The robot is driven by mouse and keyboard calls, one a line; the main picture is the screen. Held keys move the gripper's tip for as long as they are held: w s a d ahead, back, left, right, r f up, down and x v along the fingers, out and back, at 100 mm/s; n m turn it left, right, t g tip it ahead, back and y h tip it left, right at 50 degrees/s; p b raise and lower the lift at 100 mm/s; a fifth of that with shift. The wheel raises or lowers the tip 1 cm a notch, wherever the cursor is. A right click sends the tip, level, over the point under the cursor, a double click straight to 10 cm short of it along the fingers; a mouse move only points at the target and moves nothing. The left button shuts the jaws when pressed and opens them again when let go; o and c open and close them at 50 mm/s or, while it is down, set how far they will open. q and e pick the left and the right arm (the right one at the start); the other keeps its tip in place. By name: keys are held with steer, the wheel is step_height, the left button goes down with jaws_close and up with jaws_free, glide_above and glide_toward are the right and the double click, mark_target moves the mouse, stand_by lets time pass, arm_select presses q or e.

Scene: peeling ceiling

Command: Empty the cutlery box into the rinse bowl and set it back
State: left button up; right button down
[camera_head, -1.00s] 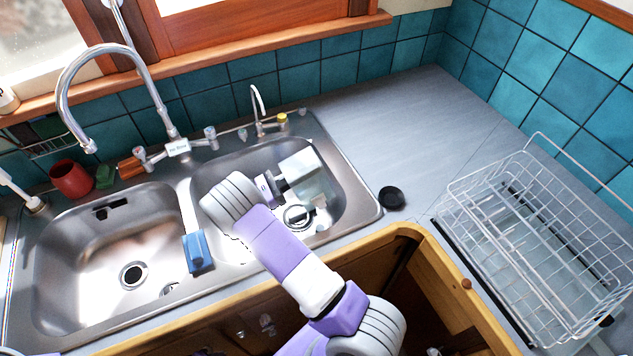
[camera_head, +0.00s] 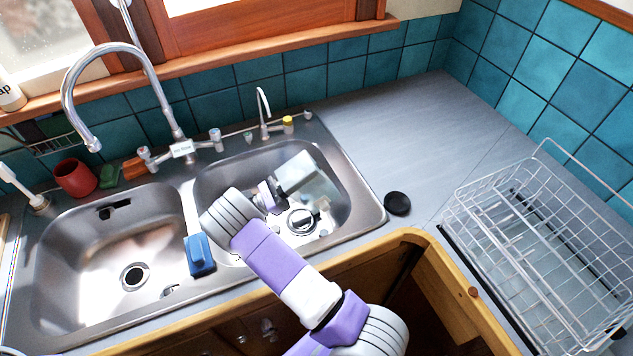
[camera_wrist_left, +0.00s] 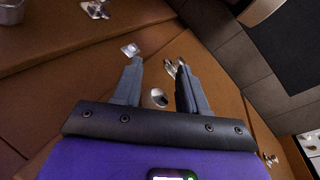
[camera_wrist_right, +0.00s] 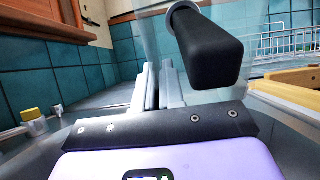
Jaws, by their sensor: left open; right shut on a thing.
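A clear, see-through box (camera_head: 318,187) is tilted inside the right sink bowl (camera_head: 352,190), which I take for the rinse bowl. My right gripper (camera_wrist_right: 158,78) reaches down into that bowl and is shut at the box, though the exact grip is hard to see. My left gripper (camera_wrist_left: 160,75) is open and empty before brown cabinet fronts, outside the head view.
The left sink bowl (camera_head: 85,245) looks empty. A black round lid (camera_head: 397,204) and a wire dish rack (camera_head: 540,250) are to the right. Grey counter (camera_head: 400,120) behind them is clear. Taps (camera_head: 180,150) stand behind the bowls.

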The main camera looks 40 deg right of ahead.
stand_by(0.4)
steer(key=y+p, duration=0.1)
steer(key=d+y+p, duration=0.1)
steer(key=shift+s+r+t+p, duration=0.1)
steer(key=shift+r+t+p, duration=0.2)
steer(key=shift+p, duration=0.1)
steer(key=shift+s+d+f+y+p, duration=0.1)
steer(key=shift+d+y+p, duration=0.05)
steer(key=shift+y+p, duration=0.25)
steer(key=shift+d+f, duration=0.1)
steer(key=shift+f, duration=0.25)
